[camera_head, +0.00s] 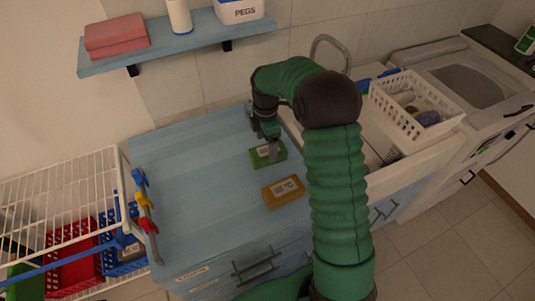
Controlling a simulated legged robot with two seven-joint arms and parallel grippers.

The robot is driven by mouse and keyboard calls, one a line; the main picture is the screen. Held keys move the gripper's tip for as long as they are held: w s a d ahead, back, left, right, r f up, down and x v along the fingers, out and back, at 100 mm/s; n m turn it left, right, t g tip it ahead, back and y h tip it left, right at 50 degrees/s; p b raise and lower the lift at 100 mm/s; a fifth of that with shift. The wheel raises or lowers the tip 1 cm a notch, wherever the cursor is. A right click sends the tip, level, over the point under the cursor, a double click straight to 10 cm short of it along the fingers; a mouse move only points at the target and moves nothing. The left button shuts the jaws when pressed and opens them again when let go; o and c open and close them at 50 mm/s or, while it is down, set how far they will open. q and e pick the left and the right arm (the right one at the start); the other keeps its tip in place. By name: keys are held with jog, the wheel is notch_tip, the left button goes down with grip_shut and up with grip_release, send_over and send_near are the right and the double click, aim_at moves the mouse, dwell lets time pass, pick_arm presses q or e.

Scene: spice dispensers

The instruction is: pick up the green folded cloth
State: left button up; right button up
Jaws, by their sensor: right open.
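The green folded cloth (264,159) lies flat on the blue countertop, with a small white label on its top. My right gripper (270,150) points down at the cloth, its fingers over or at its upper side. The gripper is open, and its fingers cover part of the cloth and label. I cannot tell whether the fingers touch it. My left gripper is not in view.
An orange-yellow folded cloth (283,192) with a label lies just in front. The blue countertop (190,190) is clear on the left. A white basket (416,112) stands right of my arm. A wall shelf (170,48) holds red cloths (116,36).

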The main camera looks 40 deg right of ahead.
aim_at(267, 150)
jog(key=f, duration=0.6)
jog(key=shift+w+d, duration=0.2)
jog(key=shift+d, duration=0.2)
jog(key=shift+a+r, duration=0.1)
jog(key=c, duration=1.5)
